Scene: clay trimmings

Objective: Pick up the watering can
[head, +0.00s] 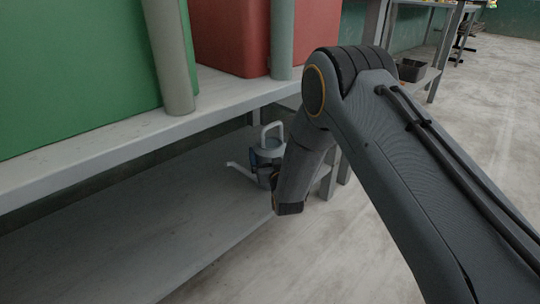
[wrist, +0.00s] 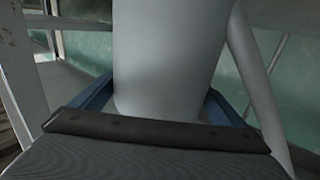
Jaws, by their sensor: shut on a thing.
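The pale grey watering can (head: 269,152) is at the far right end of the lower shelf in the head view. Its loop handle shows on top and its thin spout points left. My gripper (head: 262,168) is at the can, partly hidden behind my own wrist. In the wrist view, the can's body (wrist: 170,55) fills the middle. The blue fingers of my gripper (wrist: 160,106) are closed on both sides of it. A slanting pale tube of the can runs down its right side. I cannot tell whether the can's base touches the shelf.
The lower grey shelf (head: 130,240) is bare to the left of the can. Above it is the upper shelf (head: 120,145), with a green bin (head: 75,70) and a red bin (head: 232,35) behind posts. Open concrete floor (head: 480,130) lies at the right.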

